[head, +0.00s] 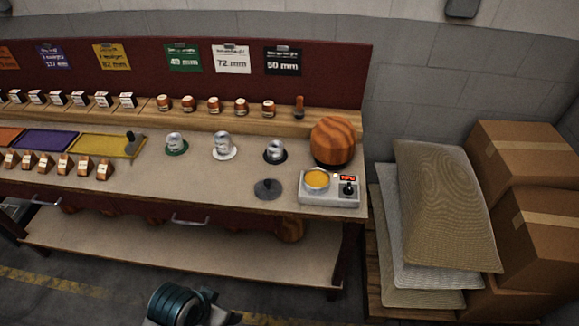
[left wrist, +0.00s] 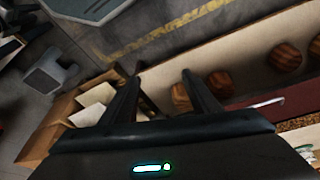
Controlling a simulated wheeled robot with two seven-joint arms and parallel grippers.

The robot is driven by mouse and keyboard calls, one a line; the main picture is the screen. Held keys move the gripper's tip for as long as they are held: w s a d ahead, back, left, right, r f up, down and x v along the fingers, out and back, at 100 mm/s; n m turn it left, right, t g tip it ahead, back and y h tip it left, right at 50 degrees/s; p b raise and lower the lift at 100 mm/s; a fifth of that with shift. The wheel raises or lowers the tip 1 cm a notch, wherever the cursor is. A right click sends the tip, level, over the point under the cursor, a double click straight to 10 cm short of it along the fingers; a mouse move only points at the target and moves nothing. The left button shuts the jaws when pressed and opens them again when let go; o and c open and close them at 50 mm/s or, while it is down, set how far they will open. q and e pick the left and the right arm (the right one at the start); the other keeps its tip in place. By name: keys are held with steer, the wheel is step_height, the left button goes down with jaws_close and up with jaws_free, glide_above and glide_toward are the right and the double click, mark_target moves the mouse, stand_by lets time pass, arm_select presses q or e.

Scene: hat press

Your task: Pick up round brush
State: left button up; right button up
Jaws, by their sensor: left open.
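No thing in the head view is plainly a round brush. My right gripper is in neither view.
The bench (head: 215,190) holds a scale (head: 330,198), a wooden hat block (head: 334,141), several tins, boxes and coloured trays. Sacks (head: 445,200) and cartons (head: 522,150) stand at the right. Wooden balls (left wrist: 218,82) lie on the lower shelf. The front middle of the bench is clear.

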arm_select(q)
steer(key=w+a+r+m+g+b, duration=0.1)
steer(key=w+a+r+m, duration=0.15)
steer(key=w, duration=0.95)
steer(key=w+a+r+m+g, duration=0.1)
steer(key=w+a+r+m, duration=0.15)
steer(key=w, duration=0.85)
steer(key=w+a+r, duration=0.4)
steer(key=a+r, duration=0.2)
steer(key=r, duration=0.1)
steer(key=w+a+r+n+y+b, duration=0.1)
steer(key=w+a+r, duration=0.3)
steer(key=a+r, duration=0.2)
steer(key=w+a+r+g, duration=0.1)
steer(key=w+a+r, duration=0.3)
steer(key=r, duration=0.6)
steer(key=shift+a+r+n, duration=0.15)
steer(key=shift+a+n, duration=0.25)
steer(key=shift+a, duration=0.7)
steer(key=shift+c, duration=0.7)
